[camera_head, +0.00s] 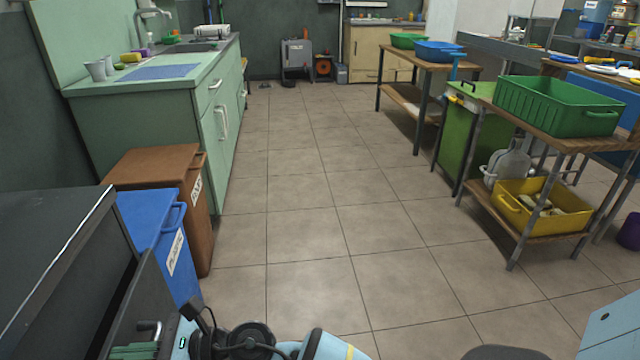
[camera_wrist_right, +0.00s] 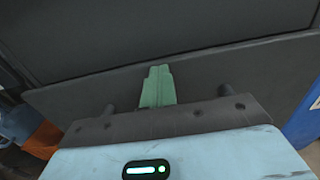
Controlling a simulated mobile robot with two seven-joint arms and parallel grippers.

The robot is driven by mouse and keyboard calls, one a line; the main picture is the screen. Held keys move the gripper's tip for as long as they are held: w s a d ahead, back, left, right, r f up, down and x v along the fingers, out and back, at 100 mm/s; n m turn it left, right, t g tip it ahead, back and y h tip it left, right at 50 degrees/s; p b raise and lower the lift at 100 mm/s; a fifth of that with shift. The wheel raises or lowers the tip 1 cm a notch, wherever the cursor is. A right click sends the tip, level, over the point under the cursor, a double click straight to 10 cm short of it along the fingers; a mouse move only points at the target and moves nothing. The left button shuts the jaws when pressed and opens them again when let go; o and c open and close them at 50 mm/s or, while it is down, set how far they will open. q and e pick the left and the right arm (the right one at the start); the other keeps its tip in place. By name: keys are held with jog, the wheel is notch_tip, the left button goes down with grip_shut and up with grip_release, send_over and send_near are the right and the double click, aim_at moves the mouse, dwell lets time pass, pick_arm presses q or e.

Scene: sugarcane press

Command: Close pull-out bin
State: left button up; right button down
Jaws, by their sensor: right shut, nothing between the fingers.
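The pull-out bin shows as a dark grey front panel (camera_head: 128,300) at the lower left in the head view, standing slightly out from the dark cabinet (camera_head: 50,250). A black handle (camera_head: 150,328) is on its face. My right gripper (camera_head: 133,352), with green fingers, is at the panel's front, just below the handle. In the right wrist view its fingers (camera_wrist_right: 157,86) are together and empty, pointing at the dark panel (camera_wrist_right: 215,78); whether they touch it I cannot tell. The bin's inside is hidden. My left gripper is not in view.
A blue bin (camera_head: 150,225) and a brown bin (camera_head: 165,165) stand beside the cabinet, before a green counter (camera_head: 140,120). The tiled floor (camera_head: 320,200) is open in the middle. A rack with a green crate (camera_head: 550,105) and yellow crate (camera_head: 540,210) stands at right.

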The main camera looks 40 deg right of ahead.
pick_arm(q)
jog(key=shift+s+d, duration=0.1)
pick_arm(e)
jog(key=x, duration=0.2)
jog(key=shift+w+a+r, duration=0.15)
jog(key=shift+w+a, duration=0.05)
jog(key=shift+a, duration=0.05)
jog(key=shift+r, duration=0.1)
